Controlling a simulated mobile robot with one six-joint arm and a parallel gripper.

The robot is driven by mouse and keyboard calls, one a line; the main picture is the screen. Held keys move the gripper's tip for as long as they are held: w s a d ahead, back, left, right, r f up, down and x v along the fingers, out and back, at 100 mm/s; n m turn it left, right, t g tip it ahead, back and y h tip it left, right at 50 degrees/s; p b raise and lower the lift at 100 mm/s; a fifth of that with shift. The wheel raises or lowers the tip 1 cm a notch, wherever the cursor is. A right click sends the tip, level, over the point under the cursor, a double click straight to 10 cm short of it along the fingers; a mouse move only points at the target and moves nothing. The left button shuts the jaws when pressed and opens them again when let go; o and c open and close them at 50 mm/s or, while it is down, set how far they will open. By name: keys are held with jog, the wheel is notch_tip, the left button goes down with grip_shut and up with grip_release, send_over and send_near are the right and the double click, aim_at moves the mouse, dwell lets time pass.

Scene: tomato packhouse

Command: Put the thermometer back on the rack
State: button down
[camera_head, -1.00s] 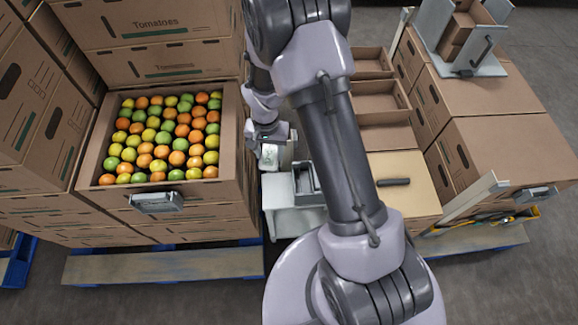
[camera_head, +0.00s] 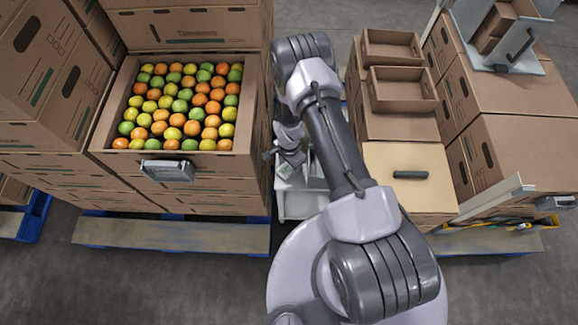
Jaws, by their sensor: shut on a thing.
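My gripper (camera_head: 287,154) is at the left of my forearm, low beside the right wall of the tomato crate. It is partly hidden by my own arm links. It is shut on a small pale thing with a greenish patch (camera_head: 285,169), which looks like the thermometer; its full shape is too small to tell. Just below and right of it is a pale grey stand (camera_head: 296,205), largely hidden behind my arm. I cannot tell whether this stand is the rack, or whether the held thing touches it.
An open crate of tomatoes (camera_head: 255,140) tops a carton stack at left, with a grey metal piece (camera_head: 168,171) on its front. At right are open trays (camera_head: 403,104), a tan-topped box with a black bar (camera_head: 410,174), and cartons (camera_head: 525,150) under a metal frame (camera_head: 508,67).

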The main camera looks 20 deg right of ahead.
jog(key=shift+f, duration=0.1)
jog(key=c, duration=0.7)
grip_release()
jog(key=shift+o, duration=0.2)
